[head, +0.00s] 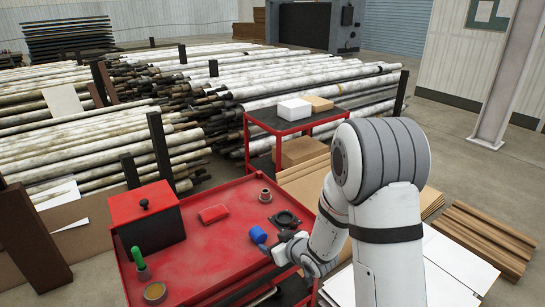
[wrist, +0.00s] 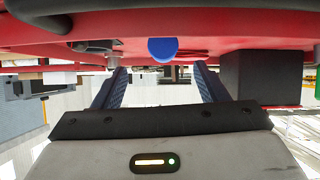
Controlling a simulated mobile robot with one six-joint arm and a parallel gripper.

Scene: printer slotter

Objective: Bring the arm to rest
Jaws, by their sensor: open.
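My gripper (head: 274,246) is low over the right part of a red cart top (head: 215,240) in the head view, with my white arm coming in from the right. In the wrist view my gripper (wrist: 160,70) is open, its two dark blue fingers spread apart with nothing held between them. A blue round-ended thing (head: 258,235) is just left of my gripper in the head view. It also shows in the wrist view (wrist: 162,49), beyond the fingers and between them in the picture. Whether it touches a finger is hard to tell.
The cart carries a red and black box (head: 148,219), a green-handled tool (head: 140,262), a small red block (head: 213,214), a metal ring part (head: 265,195) and a black flanged part (head: 286,220). A second red cart (head: 281,125) and stacked pipes (head: 90,135) stand behind. Cardboard lies right.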

